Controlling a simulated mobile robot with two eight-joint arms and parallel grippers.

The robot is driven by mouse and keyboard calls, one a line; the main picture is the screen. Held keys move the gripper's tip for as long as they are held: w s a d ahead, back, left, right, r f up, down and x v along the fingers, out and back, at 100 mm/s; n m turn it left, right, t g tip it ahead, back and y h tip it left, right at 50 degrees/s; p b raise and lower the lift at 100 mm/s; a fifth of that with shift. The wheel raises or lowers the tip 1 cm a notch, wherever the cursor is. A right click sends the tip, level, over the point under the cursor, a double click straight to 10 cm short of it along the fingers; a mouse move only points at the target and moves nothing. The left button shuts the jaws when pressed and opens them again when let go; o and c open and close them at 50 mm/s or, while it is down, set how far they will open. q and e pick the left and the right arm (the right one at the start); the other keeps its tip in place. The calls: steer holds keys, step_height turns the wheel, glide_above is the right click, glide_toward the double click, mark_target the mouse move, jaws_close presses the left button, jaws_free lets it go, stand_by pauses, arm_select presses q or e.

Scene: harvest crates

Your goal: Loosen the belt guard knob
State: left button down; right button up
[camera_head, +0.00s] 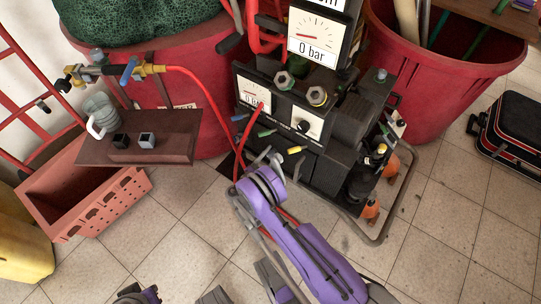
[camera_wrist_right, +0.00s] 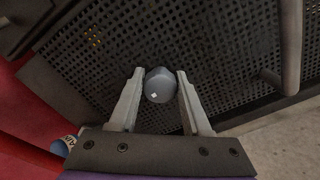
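The belt guard knob (camera_wrist_right: 158,86) is a small grey round knob on a black perforated guard (camera_wrist_right: 215,50) in the right wrist view. My right gripper (camera_wrist_right: 159,74) is open, with one pale finger on each side of the knob. Narrow gaps show between the fingers and the knob. In the head view my right gripper (camera_head: 267,157) reaches the lower front of the black machine (camera_head: 330,155) with gauges. The knob is hidden there.
A red hose (camera_head: 205,88) hangs in front of the machine. A brown shelf (camera_head: 175,140) with a glass mug (camera_head: 100,112) and small blocks is at left, above a salmon crate (camera_head: 85,195). Red bins (camera_head: 435,85) stand behind. A dark suitcase (camera_head: 510,125) lies at right. Tiled floor is clear at lower right.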

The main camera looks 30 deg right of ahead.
steer(key=o, duration=0.4)
steer(key=shift+d, duration=0.1)
steer(key=p+v, duration=0.2)
steer(key=v, duration=0.9)
steer(key=shift+w, duration=0.1)
